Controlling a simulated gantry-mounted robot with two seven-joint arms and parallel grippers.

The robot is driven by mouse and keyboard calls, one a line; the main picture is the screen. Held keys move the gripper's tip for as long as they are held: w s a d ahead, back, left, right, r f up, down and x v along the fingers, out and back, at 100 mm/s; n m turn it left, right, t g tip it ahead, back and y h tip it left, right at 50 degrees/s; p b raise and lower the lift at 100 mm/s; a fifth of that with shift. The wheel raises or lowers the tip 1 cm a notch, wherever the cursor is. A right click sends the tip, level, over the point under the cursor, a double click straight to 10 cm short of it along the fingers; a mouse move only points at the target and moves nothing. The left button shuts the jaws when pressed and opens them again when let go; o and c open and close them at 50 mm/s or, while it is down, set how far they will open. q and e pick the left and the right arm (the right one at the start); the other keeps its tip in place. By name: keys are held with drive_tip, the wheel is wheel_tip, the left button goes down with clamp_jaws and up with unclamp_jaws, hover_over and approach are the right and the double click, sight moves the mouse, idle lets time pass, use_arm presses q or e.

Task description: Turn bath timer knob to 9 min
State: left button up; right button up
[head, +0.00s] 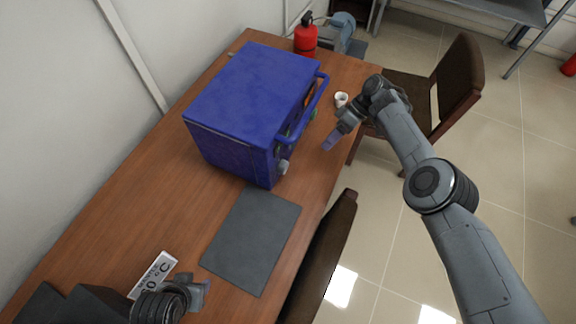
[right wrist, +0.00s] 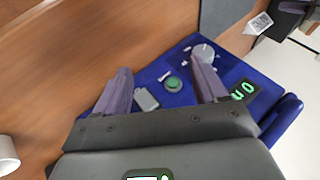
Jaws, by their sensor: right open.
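The blue bath unit (head: 245,90) stands on the wooden table, its control panel facing right and largely hidden in the head view. A light grey knob (head: 283,167) sticks out low on that side. In the right wrist view, the blue panel has a round grey knob (right wrist: 204,52), partly behind one finger, a green button (right wrist: 174,84), a grey rectangular part (right wrist: 146,100) and a display with green digits (right wrist: 243,90). My right gripper (head: 331,142) is open and empty, apart from the panel. My left gripper (head: 196,288) is low over the table; its jaw state is unclear.
A blue handle (head: 308,112) juts from the unit's front. A dark mat (head: 252,240) and a white label plate (head: 153,274) lie nearer. A white cup (head: 341,99) and a red extinguisher (head: 306,38) stand beyond. Chairs (head: 328,250) line the table's right edge.

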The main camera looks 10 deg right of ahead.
drive_tip(key=p, duration=0.8)
approach(287, 166)
wheel_tip(287, 166, down, 3)
drive_tip(key=a, duration=0.1)
drive_tip(key=s+a+p, duration=0.1)
drive_tip(key=a, duration=0.1)
drive_tip(key=shift+s+f, duration=0.1)
drive_tip(key=shift+f, duration=0.1)
drive_tip(key=x, duration=0.1)
drive_tip(key=b+x, duration=0.1)
drive_tip(key=shift+f, duration=0.45)
drive_tip(key=shift+b+x, duration=0.3)
drive_tip(key=shift+x, duration=0.65)
